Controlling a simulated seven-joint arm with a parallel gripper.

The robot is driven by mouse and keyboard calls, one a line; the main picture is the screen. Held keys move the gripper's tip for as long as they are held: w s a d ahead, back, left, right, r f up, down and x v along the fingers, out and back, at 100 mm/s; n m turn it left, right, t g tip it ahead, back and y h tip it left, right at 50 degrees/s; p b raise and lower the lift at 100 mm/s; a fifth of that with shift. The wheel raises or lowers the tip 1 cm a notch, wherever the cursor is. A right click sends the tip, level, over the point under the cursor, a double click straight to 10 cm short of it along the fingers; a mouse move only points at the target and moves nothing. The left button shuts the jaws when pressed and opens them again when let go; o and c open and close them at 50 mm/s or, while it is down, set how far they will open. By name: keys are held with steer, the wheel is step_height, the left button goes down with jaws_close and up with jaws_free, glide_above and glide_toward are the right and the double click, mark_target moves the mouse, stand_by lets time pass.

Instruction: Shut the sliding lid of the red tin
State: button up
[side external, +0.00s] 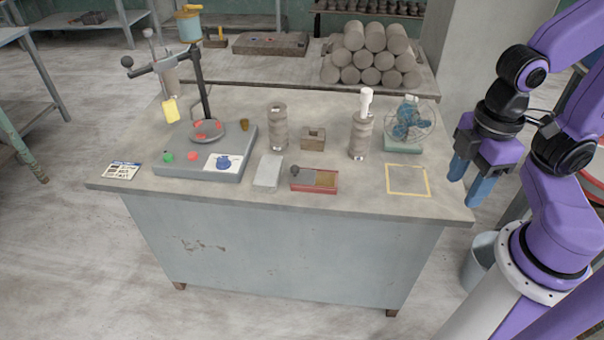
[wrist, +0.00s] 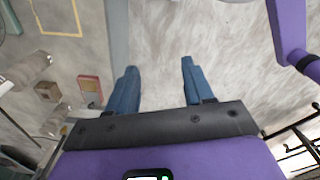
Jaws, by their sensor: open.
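The red tin (side external: 313,188) sits near the front edge of the worktable, in the middle of the side view. Its top is part grey at the left, with a dark round knob on it, and part brown at the right, so the lid looks partly open. The tin also shows small in the wrist view (wrist: 90,92). My gripper (side external: 464,188) is open and empty, off the table's right end, well apart from the tin. Both blue fingers show in the wrist view (wrist: 160,78) with bare floor between them.
A yellow square outline (side external: 408,181) marks the tabletop right of the tin. Behind stand clay cylinders (side external: 278,128), a brown block (side external: 313,138) and a fan (side external: 408,125). A grey slab (side external: 268,172) lies left of the tin. A scale-like device (side external: 190,165) stands further left.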

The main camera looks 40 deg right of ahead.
steer(key=w+a+r+m, duration=0.1)
steer(key=w+a+m, duration=0.2)
steer(key=w+a, duration=0.5)
steer(key=m, duration=1)
glide_above(295, 167)
step_height(295, 167, down, 5)
step_height(295, 167, down, 17)
steer(key=shift+f, duration=0.1)
